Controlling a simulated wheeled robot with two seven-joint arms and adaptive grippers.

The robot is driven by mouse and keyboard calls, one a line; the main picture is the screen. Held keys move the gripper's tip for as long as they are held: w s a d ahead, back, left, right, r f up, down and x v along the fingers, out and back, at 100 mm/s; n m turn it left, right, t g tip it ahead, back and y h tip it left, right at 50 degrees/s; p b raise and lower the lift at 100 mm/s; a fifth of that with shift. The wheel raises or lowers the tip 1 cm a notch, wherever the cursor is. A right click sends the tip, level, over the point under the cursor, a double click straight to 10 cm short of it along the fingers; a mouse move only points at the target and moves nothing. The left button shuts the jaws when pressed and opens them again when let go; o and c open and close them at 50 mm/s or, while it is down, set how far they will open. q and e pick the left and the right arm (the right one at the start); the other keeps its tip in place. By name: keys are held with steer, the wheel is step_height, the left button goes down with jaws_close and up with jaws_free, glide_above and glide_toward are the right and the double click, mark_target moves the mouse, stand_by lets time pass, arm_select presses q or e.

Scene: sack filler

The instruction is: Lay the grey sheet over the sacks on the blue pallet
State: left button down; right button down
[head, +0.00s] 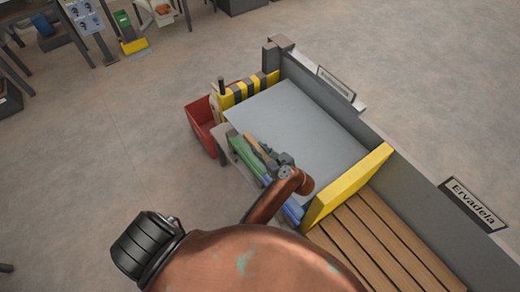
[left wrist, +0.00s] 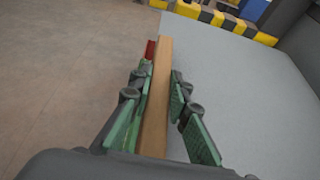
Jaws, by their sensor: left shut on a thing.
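The grey sheet (head: 310,118) lies spread out nearly flat between a striped barrier and a yellow board; it fills the right of the left wrist view (left wrist: 250,95). A wooden batten (left wrist: 157,75) runs along its near left edge. My left gripper (head: 262,151) is at that edge, its green-padded fingers (left wrist: 159,92) shut on the batten. Green and blue surfaces (head: 292,211) show below the edge; I cannot tell which are sacks and which is pallet. The sheet hides most of what lies under it. My right gripper is not in view.
A yellow-black barrier (head: 249,90) stands at the sheet's far end and a yellow board (head: 348,187) at its near end. A grey wall (head: 345,112) runs along the right. Wooden slats (head: 375,240) lie beyond the board. A red bin (head: 202,125) stands left; the floor there is clear.

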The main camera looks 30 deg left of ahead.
arm_select(q)
steer(key=shift+f+b, duration=1.7)
steer(key=shift+f, duration=0.9)
steer(key=c, duration=1.7)
jaws_free()
steer(key=shift+c, duration=0.2)
